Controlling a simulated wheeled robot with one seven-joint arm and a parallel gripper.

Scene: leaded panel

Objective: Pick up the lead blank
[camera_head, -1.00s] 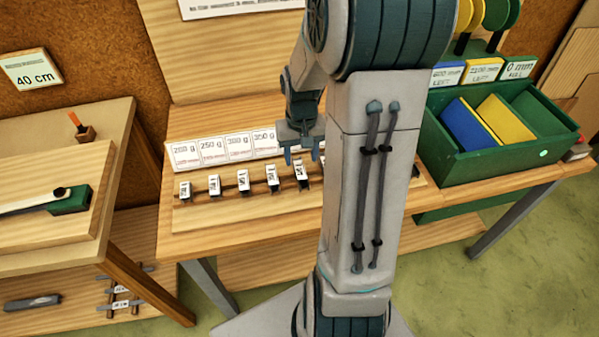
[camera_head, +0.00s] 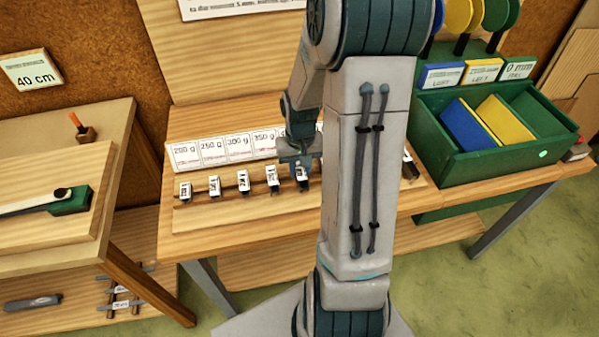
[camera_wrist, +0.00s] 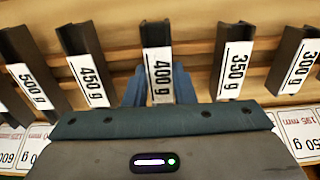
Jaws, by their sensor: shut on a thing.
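Several dark lead blanks with white weight labels stand in a row on a wooden rack (camera_head: 250,215). In the wrist view the middle blank, labelled 400 g (camera_wrist: 157,38), stands between the blue-grey fingers of my gripper (camera_wrist: 158,88), which is shut on it. In the head view my gripper (camera_head: 300,160) is down over the same blank (camera_head: 302,178). The blank is still in line with its neighbours, the 450 g blank (camera_wrist: 88,70) and the 350 g blank (camera_wrist: 234,60). The fingers partly hide its lower part.
Weight cards (camera_head: 212,151) stand behind the row. A green box (camera_head: 500,160) with blue and yellow dividers is on the right of the bench. A second bench (camera_head: 50,245) is at the left. My arm hides part of the rack's right side.

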